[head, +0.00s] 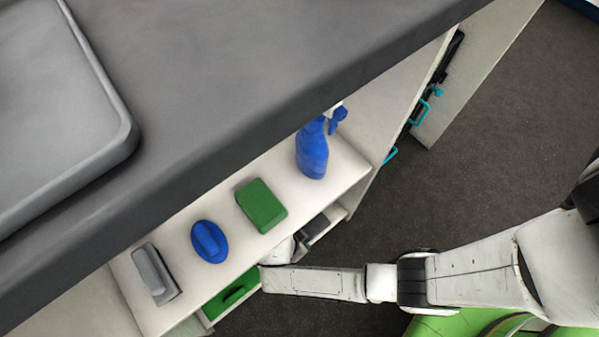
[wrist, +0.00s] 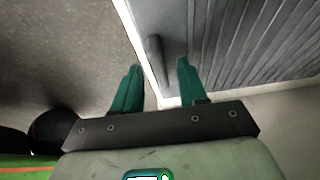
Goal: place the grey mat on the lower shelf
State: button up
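In the wrist view a dark grey ribbed sheet (wrist: 235,50), which looks like the grey mat, lies along a white shelf edge. A grey raised bar (wrist: 154,62) stands at its near side. My gripper (wrist: 157,75) has two teal fingers spread apart, with the bar showing in the gap between them. I cannot tell whether either finger touches it. In the head view a dark grey piece (head: 314,228), probably the mat, shows on the lower shelf (head: 334,214). My arm reaches to that shelf from the right, and the fingers are hidden there.
The upper shelf holds a blue spray bottle (head: 312,150), a green block (head: 262,205), a blue brush (head: 209,241) and a grey brush (head: 154,273). A green item (head: 232,292) is lower down. The dark tabletop (head: 250,75) overhangs the shelves. Open floor (head: 490,150) lies right.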

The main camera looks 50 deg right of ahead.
jog(key=shift+r, duration=0.2)
jog(key=p+v, duration=0.2)
jog(key=v, duration=0.1)
jog(key=shift+w+a+r, duration=0.1)
jog(key=shift+w+a, duration=0.05)
jog(key=shift+a, duration=0.25)
jog(key=a, duration=0.3)
jog(key=w+a, duration=0.1)
jog(key=a, duration=0.7)
jog(key=shift+w+f+p, duration=0.25)
jog(key=shift+w+p, duration=0.05)
jog(key=shift+w, duration=0.1)
dwell(0.4)
